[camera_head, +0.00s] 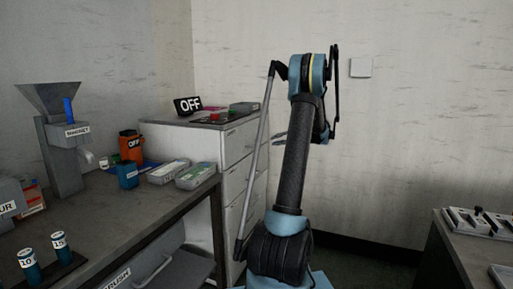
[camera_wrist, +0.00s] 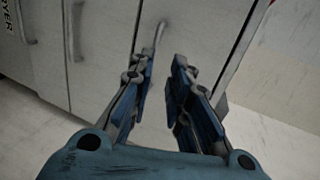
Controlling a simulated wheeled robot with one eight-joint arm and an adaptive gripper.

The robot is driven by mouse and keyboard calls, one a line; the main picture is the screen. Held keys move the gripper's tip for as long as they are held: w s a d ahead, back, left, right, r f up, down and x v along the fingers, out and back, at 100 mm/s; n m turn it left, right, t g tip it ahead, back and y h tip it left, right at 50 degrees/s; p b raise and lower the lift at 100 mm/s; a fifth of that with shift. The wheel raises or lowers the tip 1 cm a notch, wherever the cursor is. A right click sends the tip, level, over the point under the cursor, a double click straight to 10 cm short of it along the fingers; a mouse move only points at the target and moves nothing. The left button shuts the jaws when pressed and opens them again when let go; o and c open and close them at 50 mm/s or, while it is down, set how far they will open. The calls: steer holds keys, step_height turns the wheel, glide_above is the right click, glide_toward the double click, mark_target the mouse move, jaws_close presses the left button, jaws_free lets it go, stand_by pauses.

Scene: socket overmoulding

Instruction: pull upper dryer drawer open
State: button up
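The dryer cabinet (camera_head: 240,150) is a pale unit with stacked drawer fronts, right of the workbench. In the wrist view it appears turned sideways, and a wide drawer front (camera_wrist: 205,35) nearest its right edge fills the middle. That front's curved grey handle (camera_wrist: 159,36) shows just beyond the left fingertip. My gripper (camera_wrist: 164,60) is open, its two blue fingers pointing at the front with a gap between them. The handle does not look gripped, and I cannot tell whether a finger touches it. In the head view my arm hides most of the gripper and part of the cabinet.
Two more drawer handles (camera_wrist: 72,32) (camera_wrist: 24,22) show to the left in the wrist view. A black OFF sign (camera_head: 188,105) stands on the cabinet. The workbench (camera_head: 110,205) carries a hopper machine (camera_head: 62,150) and trays. Another table (camera_head: 470,250) stands at right; floor between is clear.

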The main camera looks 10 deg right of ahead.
steer(key=w+d+f+t, duration=0.1)
steer(key=w+d+f, duration=0.1)
steer(key=d, duration=0.3)
steer(key=shift+y, duration=0.3)
steer(key=x, duration=1.7)
steer(key=shift+w+r, duration=0.25)
jaws_close()
